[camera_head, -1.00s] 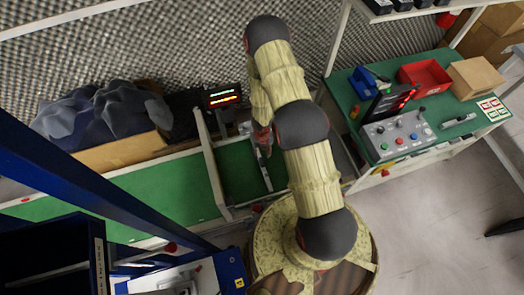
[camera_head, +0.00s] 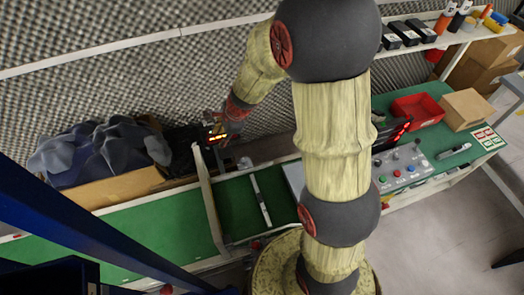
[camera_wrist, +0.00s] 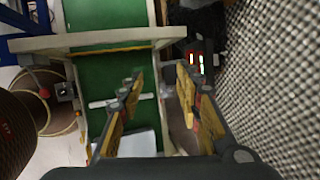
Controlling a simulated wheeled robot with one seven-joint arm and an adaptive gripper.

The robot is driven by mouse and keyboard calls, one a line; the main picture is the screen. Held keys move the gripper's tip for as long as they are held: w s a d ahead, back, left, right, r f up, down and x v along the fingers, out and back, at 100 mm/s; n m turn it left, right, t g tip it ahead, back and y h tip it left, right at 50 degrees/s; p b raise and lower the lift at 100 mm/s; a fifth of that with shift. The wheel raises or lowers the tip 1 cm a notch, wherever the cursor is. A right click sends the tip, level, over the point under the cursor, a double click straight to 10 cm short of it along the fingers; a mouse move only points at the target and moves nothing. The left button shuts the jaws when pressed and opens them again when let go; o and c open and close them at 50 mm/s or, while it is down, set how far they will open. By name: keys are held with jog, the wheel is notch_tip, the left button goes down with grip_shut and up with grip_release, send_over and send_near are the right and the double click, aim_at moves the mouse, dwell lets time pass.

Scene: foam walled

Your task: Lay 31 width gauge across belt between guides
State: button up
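The width gauge (camera_head: 260,200), a thin pale bar with a dark part near its middle, lies on the green belt (camera_head: 120,232). It runs crosswise between the near and far guide rails; I cannot tell whether its ends touch them, and no number is legible. It also shows in the wrist view (camera_wrist: 103,103), partly hidden by a finger.
A pale frame (camera_head: 208,200) crosses the belt left of the gauge. A lit display (camera_head: 217,132) stands behind. The control panel (camera_head: 403,168) and red bin (camera_head: 418,108) are on the right bench.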

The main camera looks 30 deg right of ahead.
jog(key=s+a+r+n+h, duration=0.1)
jog(key=s+a+r+n, duration=0.1)
jog(key=s+r+n, duration=1.6)
jog(key=s+d+r+n+t+h, duration=0.1)
jog(key=s+d+r+n, duration=0.1)
jog(key=s+r, duration=0.3)
jog(key=s+d, duration=0.1)
jog(key=s, duration=0.3)
jog(key=shift+r+n+t+h, duration=0.15)
jog(key=shift+n+t+h, duration=0.15)
jog(key=shift+h, duration=0.1)
jog(key=shift+w, duration=0.1)
jog(key=shift+f+b, duration=0.9)
jog(key=shift+b, duration=0.05)
